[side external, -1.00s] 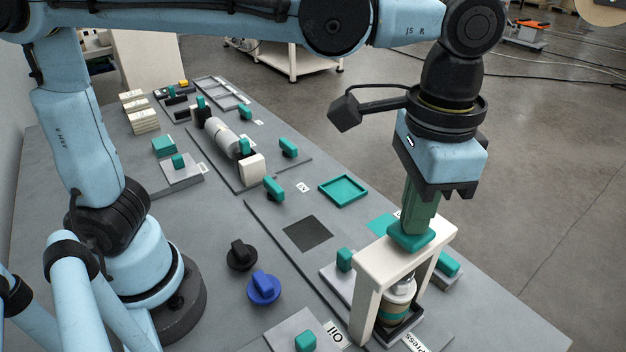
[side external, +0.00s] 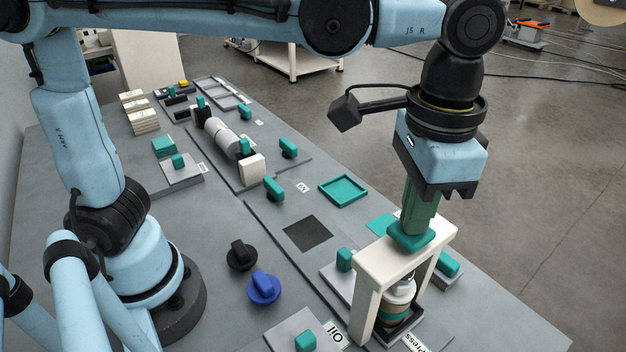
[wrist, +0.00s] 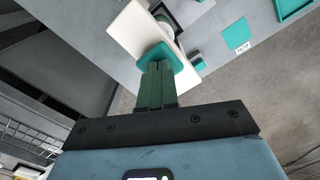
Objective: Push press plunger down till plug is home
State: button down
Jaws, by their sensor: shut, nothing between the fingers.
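The press is a white arch-shaped frame (side external: 369,275) at the front right of the bench, with a teal plunger head (side external: 410,236) on top. My gripper (side external: 415,226) is shut and empty, its green fingers pointing down with their tips at the plunger head. The head sits low, close to the frame's top bar. Beneath the bar stands a pale, banded cylindrical part (side external: 397,300) on a dark base; the plug's seating is hidden. In the wrist view the closed fingers (wrist: 155,68) end at the teal head (wrist: 160,55) beside the white frame (wrist: 125,30).
Teal handles (side external: 344,259) stand close beside the press. Blue (side external: 263,288) and black (side external: 241,256) knobs lie to its left. A teal tray (side external: 344,190) and dark square (side external: 307,233) lie behind. Open floor is at the right.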

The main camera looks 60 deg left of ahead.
jog(key=shift+r, duration=3.2)
jog(key=a+f+n+t, duration=0.3)
jog(key=a+f, duration=0.3)
jog(key=a, duration=0.5)
jog(key=a+f+n+t, duration=0.3)
jog(key=a+f, duration=0.4)
jog(key=a, duration=0.5)
jog(key=shift+f+t, duration=0.15)
jog(key=shift+t, duration=0.45)
